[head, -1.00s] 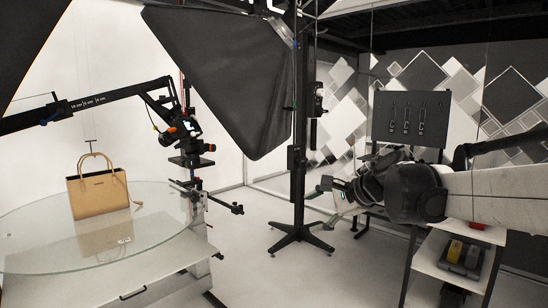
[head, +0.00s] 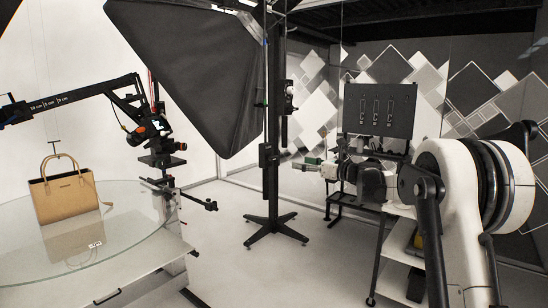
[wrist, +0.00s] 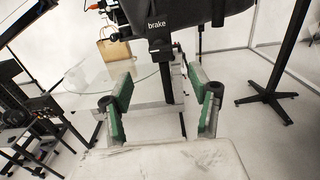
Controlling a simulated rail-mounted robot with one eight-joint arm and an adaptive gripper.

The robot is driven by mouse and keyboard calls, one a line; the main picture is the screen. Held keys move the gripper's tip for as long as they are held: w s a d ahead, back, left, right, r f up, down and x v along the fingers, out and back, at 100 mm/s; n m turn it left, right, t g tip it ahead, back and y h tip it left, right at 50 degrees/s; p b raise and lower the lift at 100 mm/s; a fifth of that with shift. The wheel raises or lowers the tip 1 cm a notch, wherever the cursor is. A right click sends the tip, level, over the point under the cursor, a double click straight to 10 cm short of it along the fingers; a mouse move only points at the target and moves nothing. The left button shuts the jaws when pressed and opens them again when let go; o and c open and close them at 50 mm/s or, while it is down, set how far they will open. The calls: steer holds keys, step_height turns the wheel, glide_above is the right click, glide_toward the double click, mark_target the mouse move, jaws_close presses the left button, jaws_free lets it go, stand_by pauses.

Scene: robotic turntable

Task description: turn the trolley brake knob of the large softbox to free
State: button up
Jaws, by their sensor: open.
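The large softbox (head: 190,70) hangs in the head view, black and tilted, beside its dark stand column (head: 272,120). In the wrist view a dark part lettered "brake" (wrist: 157,26) is at the top centre, ahead of my gripper; the top frame edge cuts it off. I cannot tell the knob's setting. My gripper (head: 313,164) is right of the column in the head view, pointing left. In the wrist view my gripper (wrist: 161,90) has its two green-padded fingers wide apart with nothing between them. It does not touch the brake part.
A glass turntable (head: 105,240) with a tan handbag (head: 68,197) is at left, near a camera on a boom arm (head: 152,130). The stand's star foot (head: 275,229) is on the floor. A black panel (head: 379,110) and a shelf trolley (head: 397,268) are at right.

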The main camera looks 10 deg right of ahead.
mark_target(276, 157)
steer(key=p+x, duration=0.3)
steer(key=x, duration=1)
steer(key=shift+w+a, duration=0.25)
steer(key=shift+a, duration=0.05)
steer(key=c, duration=1.2)
